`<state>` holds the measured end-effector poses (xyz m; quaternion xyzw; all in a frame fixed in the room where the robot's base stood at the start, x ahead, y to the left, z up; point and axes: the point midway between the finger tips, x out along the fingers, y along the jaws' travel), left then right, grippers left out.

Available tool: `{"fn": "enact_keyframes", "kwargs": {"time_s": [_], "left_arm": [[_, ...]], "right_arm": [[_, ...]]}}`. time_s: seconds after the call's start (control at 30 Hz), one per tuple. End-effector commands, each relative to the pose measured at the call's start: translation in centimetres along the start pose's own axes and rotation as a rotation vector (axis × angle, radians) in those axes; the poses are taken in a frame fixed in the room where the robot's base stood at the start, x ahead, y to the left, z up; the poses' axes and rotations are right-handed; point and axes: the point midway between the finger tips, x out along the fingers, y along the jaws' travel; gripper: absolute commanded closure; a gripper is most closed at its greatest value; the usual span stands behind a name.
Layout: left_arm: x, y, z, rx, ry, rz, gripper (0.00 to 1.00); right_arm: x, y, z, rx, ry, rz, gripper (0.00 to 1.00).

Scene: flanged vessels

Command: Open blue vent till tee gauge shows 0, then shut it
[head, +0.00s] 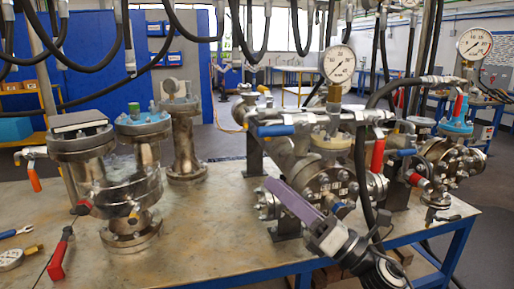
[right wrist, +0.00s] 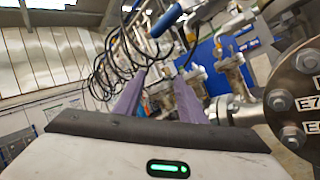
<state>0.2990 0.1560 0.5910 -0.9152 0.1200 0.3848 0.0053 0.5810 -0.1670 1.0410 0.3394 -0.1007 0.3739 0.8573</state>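A blue-handled valve lever (head: 276,131) sticks out to the left at the top of the middle flanged tee vessel (head: 325,170). A blue handle also shows at the top of the right wrist view (right wrist: 166,20). A round white dial gauge (head: 338,63) stands above this vessel; its reading is too small to tell. My right gripper (head: 270,184) has purple fingers and is in front of the vessel, below the blue lever and apart from it. In the right wrist view its two fingers (right wrist: 168,75) are spread with nothing between them. My left gripper is out of view.
A red lever (head: 378,155) and another blue handle (head: 401,152) sit right of the tee. A second gauge (head: 475,43) stands at the far right. Flanged vessels (head: 125,185) stand at the left. Black hoses hang overhead. The bench front (head: 215,235) is mostly clear.

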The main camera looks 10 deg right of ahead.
Motion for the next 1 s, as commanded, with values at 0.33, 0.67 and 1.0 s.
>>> {"fn": "enact_keyframes", "kwargs": {"time_s": [0.33,0.67,1.0], "left_arm": [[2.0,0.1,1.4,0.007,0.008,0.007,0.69],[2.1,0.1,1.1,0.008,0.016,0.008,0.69],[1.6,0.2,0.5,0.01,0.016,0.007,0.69]], "right_arm": [[5.1,4.3,7.9,-1.481,0.298,0.355,0.63],[4.2,1.5,11.6,-1.927,0.55,0.431,0.63],[8.4,0.7,9.0,-1.932,0.554,0.438,0.63]]}}
